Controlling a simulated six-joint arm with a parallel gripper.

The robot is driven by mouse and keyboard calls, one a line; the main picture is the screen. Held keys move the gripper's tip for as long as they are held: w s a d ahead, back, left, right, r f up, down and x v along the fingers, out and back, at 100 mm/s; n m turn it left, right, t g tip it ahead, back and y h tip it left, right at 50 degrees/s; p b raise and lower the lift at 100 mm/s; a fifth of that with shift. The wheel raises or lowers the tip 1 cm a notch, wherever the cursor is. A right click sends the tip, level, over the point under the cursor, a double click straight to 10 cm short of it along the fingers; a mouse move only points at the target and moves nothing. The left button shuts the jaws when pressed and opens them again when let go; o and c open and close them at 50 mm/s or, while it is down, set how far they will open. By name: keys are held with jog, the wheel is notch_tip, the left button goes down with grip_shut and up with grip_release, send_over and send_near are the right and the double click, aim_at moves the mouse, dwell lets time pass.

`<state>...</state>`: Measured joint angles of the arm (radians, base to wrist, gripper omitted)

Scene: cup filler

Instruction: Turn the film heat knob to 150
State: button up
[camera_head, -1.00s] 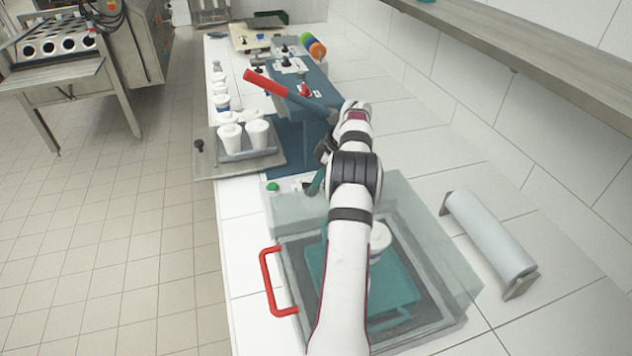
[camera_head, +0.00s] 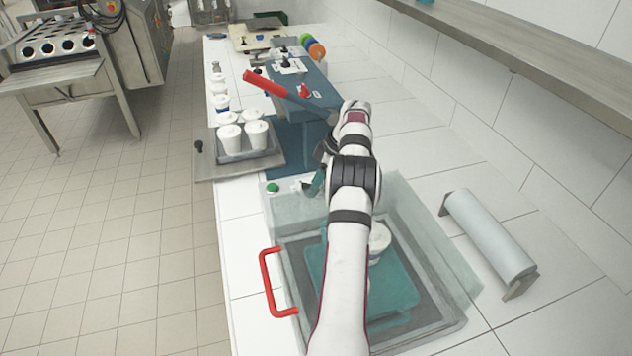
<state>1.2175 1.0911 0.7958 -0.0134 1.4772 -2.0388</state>
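My arm reaches forward over a clear-lidded machine (camera_head: 425,235) with a red handle. My gripper (camera_head: 314,184) is at its far edge, mostly hidden behind my own wrist; only a teal finger part shows, and its opening cannot be seen. A small dark part on a pale plate (camera_head: 301,186), perhaps the film heat knob, lies just left of the finger, beside a green button (camera_head: 272,188). I cannot tell whether the finger touches it. Its pointer and scale are too small to read.
A tray (camera_head: 205,168) with white cups stands beyond, left of a blue press with a red lever (camera_head: 266,83). A film roll (camera_head: 490,235) lies at the right, below a wall shelf (camera_head: 540,50). A lidded cup (camera_head: 379,238) sits under the clear lid.

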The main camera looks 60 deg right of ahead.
jog(key=v, duration=1.2)
